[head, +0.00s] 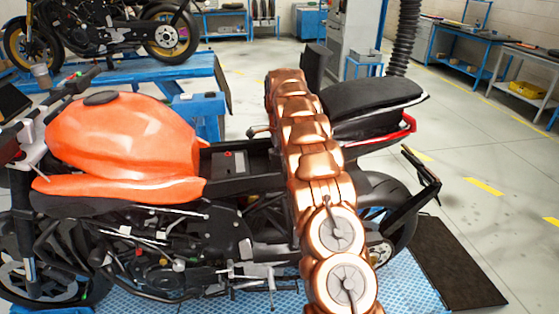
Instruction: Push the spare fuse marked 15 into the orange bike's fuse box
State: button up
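The orange bike (125,130) stands side-on, with its tank at the left and black seat (375,105) at the right. Between them is an open dark bay holding a grey box (230,163) with a small red spot on top. I cannot tell whether the fuse box is in this bay. The spare fuse marked 15 cannot be made out. My copper arm reaches over the bike between bay and seat, hiding part of the frame there. My gripper's fingers do not show; the far end of the arm is hidden behind its own links.
A second motorcycle (100,30) stands on a blue lift (130,80) behind at the left. A blue cabinet (199,117) is behind the orange bike. Blue workbenches (460,48) line the right wall. A dark ramp (458,262) lies at the lower right. The floor at the right is clear.

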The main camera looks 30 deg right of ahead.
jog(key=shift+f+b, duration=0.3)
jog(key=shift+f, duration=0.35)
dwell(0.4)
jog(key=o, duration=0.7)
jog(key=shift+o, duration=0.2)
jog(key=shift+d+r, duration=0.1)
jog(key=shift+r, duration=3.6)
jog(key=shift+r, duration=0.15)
